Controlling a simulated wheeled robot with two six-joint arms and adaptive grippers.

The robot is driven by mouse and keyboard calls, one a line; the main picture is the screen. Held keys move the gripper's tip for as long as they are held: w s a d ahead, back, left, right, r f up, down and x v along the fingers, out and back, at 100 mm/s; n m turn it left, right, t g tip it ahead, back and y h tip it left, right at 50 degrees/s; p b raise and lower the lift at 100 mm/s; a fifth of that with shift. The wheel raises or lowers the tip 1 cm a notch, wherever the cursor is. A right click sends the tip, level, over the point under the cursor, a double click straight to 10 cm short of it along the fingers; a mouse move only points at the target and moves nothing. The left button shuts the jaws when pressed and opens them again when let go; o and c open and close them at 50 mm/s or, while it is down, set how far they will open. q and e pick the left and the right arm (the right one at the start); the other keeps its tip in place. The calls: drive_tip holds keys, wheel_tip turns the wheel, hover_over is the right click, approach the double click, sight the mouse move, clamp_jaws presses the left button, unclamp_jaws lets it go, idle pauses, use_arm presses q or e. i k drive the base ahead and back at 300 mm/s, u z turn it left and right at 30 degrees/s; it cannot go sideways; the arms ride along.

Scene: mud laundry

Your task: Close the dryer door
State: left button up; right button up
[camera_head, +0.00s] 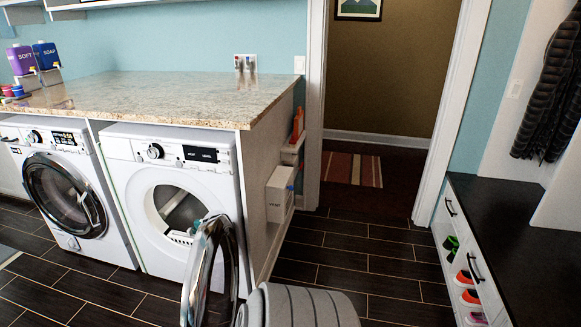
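Two white front-loading machines stand under the counter. The right one, which I take for the dryer (130,196), has its round door (209,275) standing wide open. The door swings out toward the front, hinged at the right of the opening, and is seen nearly edge-on with a chrome rim. The drum opening (180,210) shows a metal interior. The door's lower edge is cut off by the frame. The left machine (37,139) has its dark round door (64,196) shut. Neither of my grippers is in view.
A grey ribbed rounded object (300,306) is at the bottom, just right of the open door. A granite counter (170,92) lies above the machines. A low black-topped bench (510,240) stands right. Dark tiled floor (365,255) is free between, leading to a doorway.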

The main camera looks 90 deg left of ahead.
sight(217, 228)
drive_tip(key=u, duration=2.9)
